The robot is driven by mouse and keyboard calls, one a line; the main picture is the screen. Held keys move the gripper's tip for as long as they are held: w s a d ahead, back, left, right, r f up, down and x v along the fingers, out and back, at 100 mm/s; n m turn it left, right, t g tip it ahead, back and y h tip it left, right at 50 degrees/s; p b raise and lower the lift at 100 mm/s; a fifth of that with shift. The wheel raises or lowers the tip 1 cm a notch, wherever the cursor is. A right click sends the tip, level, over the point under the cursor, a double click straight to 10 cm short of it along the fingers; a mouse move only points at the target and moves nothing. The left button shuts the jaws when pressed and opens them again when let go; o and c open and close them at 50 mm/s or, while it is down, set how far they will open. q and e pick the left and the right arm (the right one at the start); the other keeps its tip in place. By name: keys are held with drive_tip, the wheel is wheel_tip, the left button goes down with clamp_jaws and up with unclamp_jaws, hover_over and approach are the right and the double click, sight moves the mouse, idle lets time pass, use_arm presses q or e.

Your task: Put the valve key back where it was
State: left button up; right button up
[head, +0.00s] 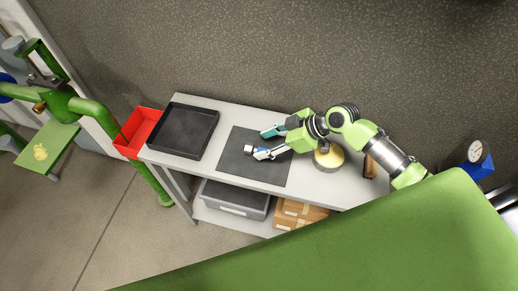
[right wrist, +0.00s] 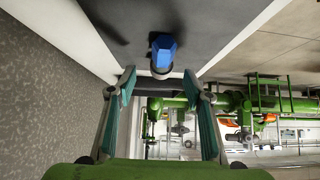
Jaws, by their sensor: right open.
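My right gripper (head: 262,142) is open over the dark mat (head: 232,170) on the grey table; its open fingers also show in the right wrist view (right wrist: 164,88). A small blue and grey piece (head: 258,148) is on the mat by the fingertips. In the right wrist view it shows as a blue faceted block (right wrist: 163,52) with a grey round part, just beyond and between the fingertips, not gripped. I cannot tell whether this piece is the valve key, and no other clear key shows. My left gripper is not in view.
A black tray (head: 183,131) and a red bin (head: 139,133) stand at the table's left end. A yellow round item (head: 328,158) is under my right arm. A grey bin (head: 237,200) and cardboard boxes (head: 297,214) fill the lower shelf. Green pipework (head: 95,113) stands at far left.

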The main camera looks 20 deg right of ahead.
sight(255, 148)
drive_tip(key=p+x, duration=0.1)
drive_tip(key=x, duration=0.3)
drive_tip(key=shift+a+p, duration=0.3)
drive_tip(key=shift+w+a+f, duration=0.15)
drive_tip(key=shift+f, duration=0.2)
drive_tip(key=shift+c, duration=0.3)
clamp_jaws()
